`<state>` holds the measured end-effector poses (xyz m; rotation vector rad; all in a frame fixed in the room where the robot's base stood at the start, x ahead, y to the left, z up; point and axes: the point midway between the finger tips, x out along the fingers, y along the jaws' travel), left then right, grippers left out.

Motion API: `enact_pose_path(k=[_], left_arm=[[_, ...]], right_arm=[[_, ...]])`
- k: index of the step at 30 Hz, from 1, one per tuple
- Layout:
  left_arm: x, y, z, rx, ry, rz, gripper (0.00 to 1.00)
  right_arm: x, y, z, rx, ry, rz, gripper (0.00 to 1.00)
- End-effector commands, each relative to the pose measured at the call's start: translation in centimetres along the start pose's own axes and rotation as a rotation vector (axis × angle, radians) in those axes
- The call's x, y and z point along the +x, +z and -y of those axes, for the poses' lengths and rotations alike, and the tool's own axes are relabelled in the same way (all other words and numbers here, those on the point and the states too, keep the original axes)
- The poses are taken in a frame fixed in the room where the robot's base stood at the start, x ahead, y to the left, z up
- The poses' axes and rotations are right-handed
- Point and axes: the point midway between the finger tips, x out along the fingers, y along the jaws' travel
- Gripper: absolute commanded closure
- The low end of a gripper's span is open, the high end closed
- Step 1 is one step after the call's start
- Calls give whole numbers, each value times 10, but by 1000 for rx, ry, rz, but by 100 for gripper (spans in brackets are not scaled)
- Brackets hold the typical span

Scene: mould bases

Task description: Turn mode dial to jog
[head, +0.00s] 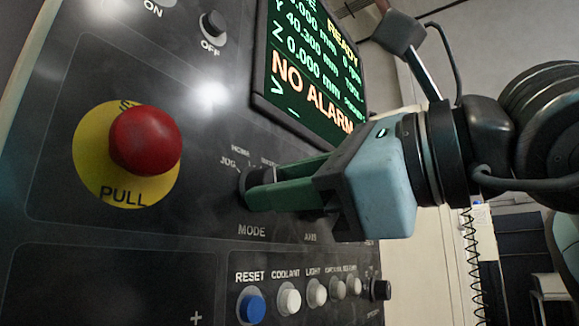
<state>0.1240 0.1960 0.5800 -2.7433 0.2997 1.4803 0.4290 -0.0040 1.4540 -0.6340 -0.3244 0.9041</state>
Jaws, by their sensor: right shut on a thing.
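The mode dial (243,185) is a dark round knob on the black control panel, above the "MODE" label. White markings sit around its upper side, with "JOG" (228,162) at its upper left. My right gripper (262,185) comes in from the right with green fingers and is shut on the dial. The fingers hide most of the dial, so I cannot tell where its pointer stands. My left gripper is not in view.
A red emergency stop button (145,140) on a yellow plate juts out left of the dial. A row of push buttons, starting with a blue reset button (252,307), runs below. The screen (312,70) above reads "READY" and "NO ALARM".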

Motion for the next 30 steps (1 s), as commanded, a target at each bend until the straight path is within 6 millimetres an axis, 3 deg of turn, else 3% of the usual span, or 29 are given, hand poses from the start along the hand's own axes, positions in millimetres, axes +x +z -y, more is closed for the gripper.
enact_pose_path(k=[18, 30], left_arm=[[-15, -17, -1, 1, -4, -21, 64], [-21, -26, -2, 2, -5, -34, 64]], right_arm=[[0, 1, 1, -574, 1, -2, 92], [0, 0, 2, -817, 1, -3, 92]])
